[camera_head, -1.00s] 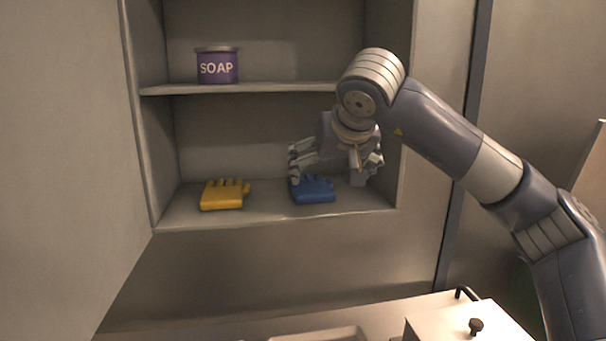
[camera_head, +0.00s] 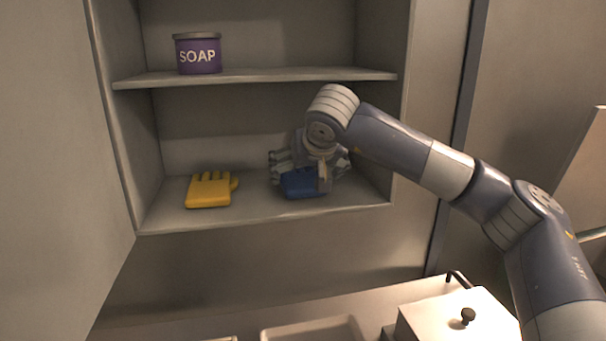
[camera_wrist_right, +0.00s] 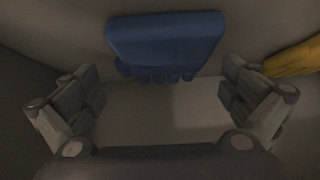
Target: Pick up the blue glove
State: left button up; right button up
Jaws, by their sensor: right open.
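The blue glove (camera_head: 301,184) lies on the lower shelf of the cabinet, partly hidden by my right gripper in the head view. In the right wrist view the blue glove (camera_wrist_right: 166,43) lies ahead of the jaws, with its fingers towards me. My right gripper (camera_head: 308,172) is open, with its fingers spread at the glove's back and sides. In the right wrist view the right gripper's fingers (camera_wrist_right: 163,98) stand apart with only bare shelf between them. My left gripper is in neither view.
A yellow glove (camera_head: 210,190) lies left of the blue one on the lower shelf (camera_head: 255,213). The cabinet's right wall (camera_head: 391,135) is close to my arm. A counter with a lidded box (camera_head: 455,318) is below.

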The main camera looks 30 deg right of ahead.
jog(key=shift+x, duration=1.1)
jog(key=shift+s+r, duration=0.1)
jog(key=shift+s, duration=0.05)
jog(key=c, duration=0.9)
jog(key=shift+r, duration=0.15)
